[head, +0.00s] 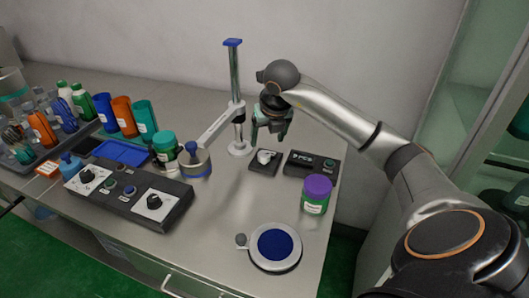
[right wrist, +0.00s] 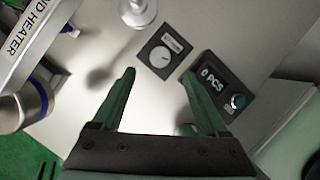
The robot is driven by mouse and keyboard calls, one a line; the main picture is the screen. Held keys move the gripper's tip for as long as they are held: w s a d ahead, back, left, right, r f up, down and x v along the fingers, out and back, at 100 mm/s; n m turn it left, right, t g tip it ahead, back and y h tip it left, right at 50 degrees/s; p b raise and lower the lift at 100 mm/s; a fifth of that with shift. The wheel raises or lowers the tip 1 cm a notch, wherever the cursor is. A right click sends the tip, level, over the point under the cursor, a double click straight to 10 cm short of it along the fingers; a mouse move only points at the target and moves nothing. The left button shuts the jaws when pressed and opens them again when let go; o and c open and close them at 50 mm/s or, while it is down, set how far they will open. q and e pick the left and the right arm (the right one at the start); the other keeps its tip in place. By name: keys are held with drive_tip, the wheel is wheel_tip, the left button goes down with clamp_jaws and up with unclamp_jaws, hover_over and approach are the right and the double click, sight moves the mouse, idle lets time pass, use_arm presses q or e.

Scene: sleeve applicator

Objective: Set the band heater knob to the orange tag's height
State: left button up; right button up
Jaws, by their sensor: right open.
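A small dark panel (head: 258,167) with a white round knob (head: 264,157) sits on the table near the stand's base. In the right wrist view the knob (right wrist: 160,57) has a label above it, too small to read. My right gripper (head: 270,136) is above this panel, fingers pointing down, open and empty. The knob lies beyond and between its fingertips (right wrist: 158,75), apart from them. The heater arm (right wrist: 30,38) reads "ND HEATER", cut off by the frame edge. An orange-edged tag (head: 47,168) lies at the left by the tray. My left gripper is out of view.
A dark "PCS" box (right wrist: 222,85) stands right of the knob panel. The stand's post (head: 235,75) rises behind it. A purple-lidded jar (head: 316,194), a blue-topped round plate (head: 275,245) and a two-dial control box (head: 130,195) stand nearer. Bottles crowd the left.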

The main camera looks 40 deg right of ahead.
sight(264, 154)
drive_tip(key=x, duration=0.8)
drive_tip(key=shift+f, duration=0.1)
clamp_jaws()
idle(0.4)
